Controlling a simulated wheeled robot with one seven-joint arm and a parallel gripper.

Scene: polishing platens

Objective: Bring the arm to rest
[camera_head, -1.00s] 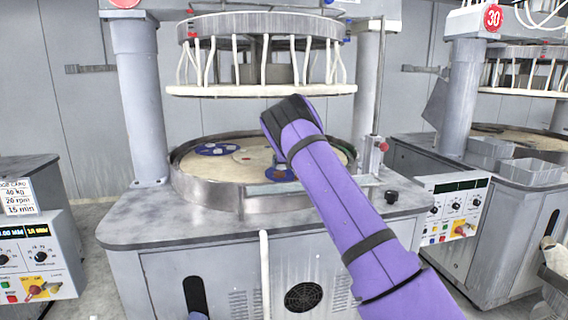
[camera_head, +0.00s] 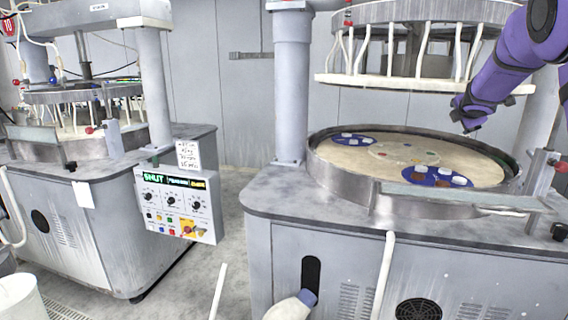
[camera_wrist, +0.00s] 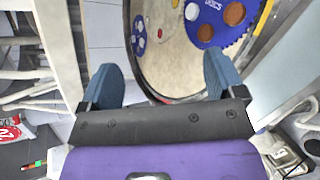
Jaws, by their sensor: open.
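My purple arm (camera_head: 512,68) reaches in from the upper right in the head view. Past the fingers lies the platen's surface (camera_wrist: 165,45) with blue toothed discs.
A blue carrier disc (camera_head: 424,178) with several round pieces lies on the platen near its front; another blue disc (camera_head: 353,139) lies further back. The raised upper plate (camera_head: 420,86) hangs above. A control box (camera_head: 182,205) and a second machine stand left. Floor between the machines is mostly clear.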

